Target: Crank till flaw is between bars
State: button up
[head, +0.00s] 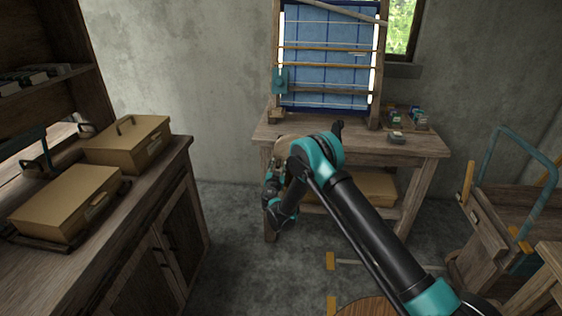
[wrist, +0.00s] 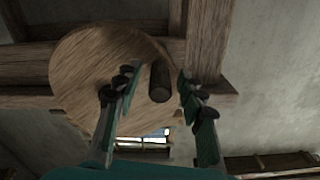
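The loom's cloth (head: 325,75) is a blue panel with a pale grid, standing upright on the wooden bench. Several thin bars cross it, including an upper bar (head: 330,48) and a lower bar (head: 330,66). A small pale mark (head: 358,54) shows between these two at the right; I cannot tell for sure that it is the flaw. In the wrist view a round wooden disc (wrist: 85,75) carries a dark peg-like crank handle (wrist: 160,82). My gripper (wrist: 158,80) is open, with one finger on each side of the handle and visible gaps. In the head view my arm hides most of the crank area.
A bench (head: 410,145) carries the loom and small items (head: 397,137) at its right. A cabinet with two tan boxes (head: 65,205) (head: 127,142) stands at left. A wooden cart with a teal handle (head: 525,140) stands at right. Floor between is mostly clear.

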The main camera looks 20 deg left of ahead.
aim_at(277, 151)
jog(key=shift+w, duration=0.15)
grip_shut()
dwell(0.5)
jog(key=shift+a+r+m, duration=0.25)
jog(key=shift+r+m, duration=0.25)
jog(key=shift+m, duration=0.2)
jog(key=shift+a+r+m, duration=0.2)
jog(key=shift+r+m, duration=0.3)
jog(key=shift+m, duration=0.2)
jog(key=r+m, duration=0.2)
jog(key=shift+s+a+m, duration=0.15)
jog(key=shift+s+m, duration=0.05)
jog(key=shift+m, duration=0.2)
jog(key=shift+r, duration=0.6)
